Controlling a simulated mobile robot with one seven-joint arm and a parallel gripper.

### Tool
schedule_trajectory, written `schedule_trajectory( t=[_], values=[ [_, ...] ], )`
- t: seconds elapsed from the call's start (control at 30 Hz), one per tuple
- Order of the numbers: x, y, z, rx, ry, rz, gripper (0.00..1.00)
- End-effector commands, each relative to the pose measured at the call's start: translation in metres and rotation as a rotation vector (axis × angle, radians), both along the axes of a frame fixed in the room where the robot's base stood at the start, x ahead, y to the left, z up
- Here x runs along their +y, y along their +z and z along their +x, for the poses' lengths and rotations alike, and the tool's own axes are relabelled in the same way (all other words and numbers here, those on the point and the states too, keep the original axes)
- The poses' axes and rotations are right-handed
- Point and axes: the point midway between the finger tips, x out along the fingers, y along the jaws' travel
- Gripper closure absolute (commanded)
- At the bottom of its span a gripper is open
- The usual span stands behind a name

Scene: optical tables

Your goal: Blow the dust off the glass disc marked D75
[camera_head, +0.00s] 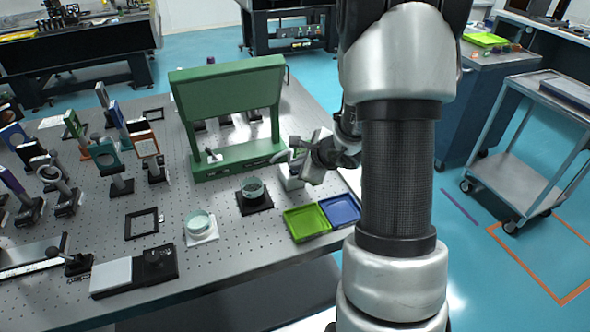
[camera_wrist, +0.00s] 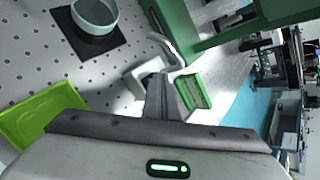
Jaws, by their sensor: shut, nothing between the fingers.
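A pale glass disc in a round rim (camera_head: 252,188) sits on a black square base on the perforated table; it also shows at the top left of the wrist view (camera_wrist: 95,10). A second glass disc (camera_head: 199,221) sits on a white square base nearer the front. I cannot read D75 on either. My gripper (camera_head: 293,153) is shut and empty, to the right of the black-based disc and apart from it. In the wrist view my fingers (camera_wrist: 162,88) are together over a white block-like holder (camera_wrist: 139,82), with a green textured piece (camera_wrist: 194,91) beside it. I cannot make out a blower.
A tall green frame (camera_head: 234,165) stands behind the discs, close to my gripper. A lime tray (camera_head: 306,222) and a blue tray (camera_head: 340,209) lie at the front right edge. Upright optic mounts (camera_head: 106,157) crowd the left. A black-and-white box (camera_head: 133,272) lies in front.

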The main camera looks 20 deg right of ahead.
Motion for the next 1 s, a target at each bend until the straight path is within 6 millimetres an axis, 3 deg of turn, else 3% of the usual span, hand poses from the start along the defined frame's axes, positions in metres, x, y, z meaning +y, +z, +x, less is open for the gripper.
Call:
schedule_trajectory(
  t=[0.37, 0.77, 1.0],
  values=[
    [0.0, 0.016, 0.0, 0.0, 0.0, 0.0, 1.0],
    [0.0, 0.018, 0.0, 0.0, 0.0, 0.0, 1.0],
    [0.0, 0.039, 0.0, -0.001, -0.001, 0.0, 1.0]
  ],
)
